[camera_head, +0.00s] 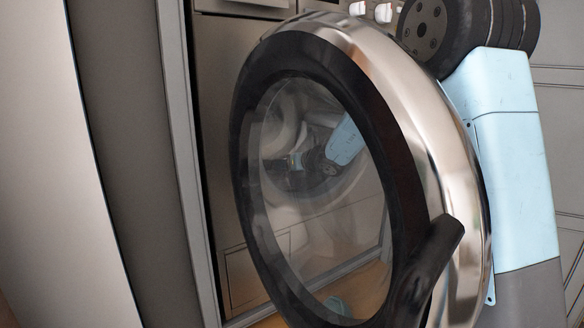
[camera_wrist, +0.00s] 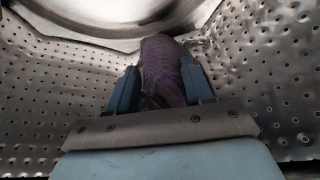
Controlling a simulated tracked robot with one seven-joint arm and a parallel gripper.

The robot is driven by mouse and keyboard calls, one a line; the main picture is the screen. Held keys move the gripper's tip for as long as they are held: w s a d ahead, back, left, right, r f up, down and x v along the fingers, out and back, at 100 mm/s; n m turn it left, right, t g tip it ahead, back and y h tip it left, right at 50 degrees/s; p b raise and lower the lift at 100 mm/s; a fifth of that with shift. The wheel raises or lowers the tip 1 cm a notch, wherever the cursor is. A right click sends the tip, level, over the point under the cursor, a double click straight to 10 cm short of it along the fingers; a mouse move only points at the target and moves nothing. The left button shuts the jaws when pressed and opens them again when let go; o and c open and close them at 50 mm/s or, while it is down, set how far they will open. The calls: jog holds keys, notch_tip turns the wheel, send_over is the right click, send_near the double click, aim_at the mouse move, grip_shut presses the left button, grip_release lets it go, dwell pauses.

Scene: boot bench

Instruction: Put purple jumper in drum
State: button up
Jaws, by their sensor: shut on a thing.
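The purple jumper (camera_wrist: 160,72) is a rolled or bunched dark purple bundle in the wrist view. My gripper (camera_wrist: 160,88) is shut on it, with one blue finger on each side. Both are inside the metal drum (camera_wrist: 265,65), whose perforated walls show left and right. I cannot tell whether the jumper touches the drum wall. In the head view, part of my arm shows through the glass of the open round door (camera_head: 415,105). The jumper cannot be made out there.
The open door, with its chrome rim and black inner ring, stands between my head camera and the drum opening. Its dark handle (camera_head: 435,262) juts out at the lower right. My arm passes close behind the door's right edge. A grey panel (camera_head: 125,150) stands at the left.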

jog(key=o, duration=1.4)
jog(key=shift+f, duration=0.2)
